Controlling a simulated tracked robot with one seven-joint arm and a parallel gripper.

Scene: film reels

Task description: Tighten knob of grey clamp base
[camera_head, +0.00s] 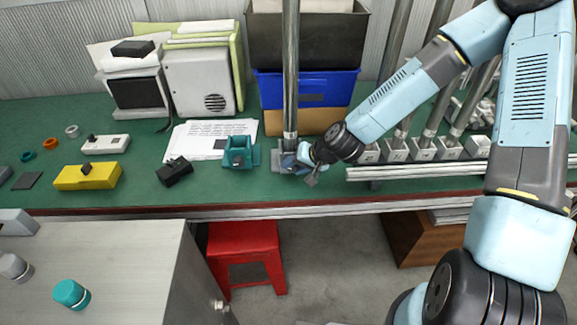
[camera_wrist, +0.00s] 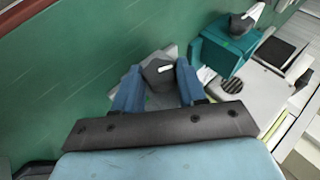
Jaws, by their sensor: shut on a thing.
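The grey clamp base (camera_head: 280,160) stands near the front edge of the green bench, with an upright metal pole (camera_head: 291,75) rising from it. My gripper (camera_head: 302,154) is at its right side, and hides part of it. In the wrist view, my gripper's two blue fingers (camera_wrist: 158,82) are shut on the dark grey knob (camera_wrist: 157,69), one finger on each side. A white mark on the knob faces the camera. A bit of the grey clamp base (camera_wrist: 170,52) shows behind the knob.
A teal clamp base (camera_head: 237,153) stands just left, with its dark knob (camera_wrist: 242,25) in the wrist view. A black object (camera_head: 174,172) and a yellow box (camera_head: 88,177) lie further left. A metal rail (camera_head: 415,172) runs along the right. A blue bin (camera_head: 305,88) is behind.

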